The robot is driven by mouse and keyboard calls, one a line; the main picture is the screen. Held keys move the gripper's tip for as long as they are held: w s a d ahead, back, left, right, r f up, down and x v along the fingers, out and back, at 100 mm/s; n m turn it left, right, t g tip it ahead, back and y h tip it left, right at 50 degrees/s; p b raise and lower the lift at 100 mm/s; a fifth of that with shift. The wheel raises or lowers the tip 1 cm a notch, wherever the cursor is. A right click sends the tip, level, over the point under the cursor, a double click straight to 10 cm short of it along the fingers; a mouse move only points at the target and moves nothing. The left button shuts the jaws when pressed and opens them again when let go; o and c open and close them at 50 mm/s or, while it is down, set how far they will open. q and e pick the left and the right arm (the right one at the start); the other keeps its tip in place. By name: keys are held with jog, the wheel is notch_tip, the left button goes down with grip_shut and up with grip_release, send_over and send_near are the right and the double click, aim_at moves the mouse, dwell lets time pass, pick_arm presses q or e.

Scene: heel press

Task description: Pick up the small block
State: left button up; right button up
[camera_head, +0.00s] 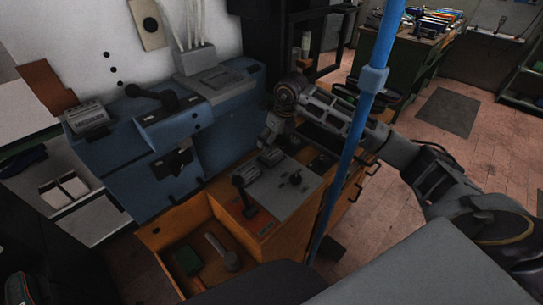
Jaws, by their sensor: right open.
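My right arm comes in from the right. Its gripper (267,141) hangs fingers-down over the far left part of a grey plate (285,205) on an orange cabinet. The gripper is open; I see nothing held in it. A small grey block-like piece (271,156) sits on the plate just below the fingertips. I cannot tell whether they touch it. A similar piece (248,172) lies nearer, beside a dark lever (240,190). Small dark parts (295,178) lie to the right. Which piece is the small block is not clear. My left gripper is not in view.
A blue machine (150,150) stands behind and left of the plate. An open orange drawer (215,240) holds a green item (188,261) and a hammer-like tool (224,252). A blue vertical pole (350,140) crosses the view in front of my right arm.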

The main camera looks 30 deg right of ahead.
jog(key=shift+w+f, duration=0.15)
jog(key=shift+f, duration=0.5)
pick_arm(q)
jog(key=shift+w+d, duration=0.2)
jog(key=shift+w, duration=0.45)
pick_arm(e)
jog(key=shift+f, duration=0.1)
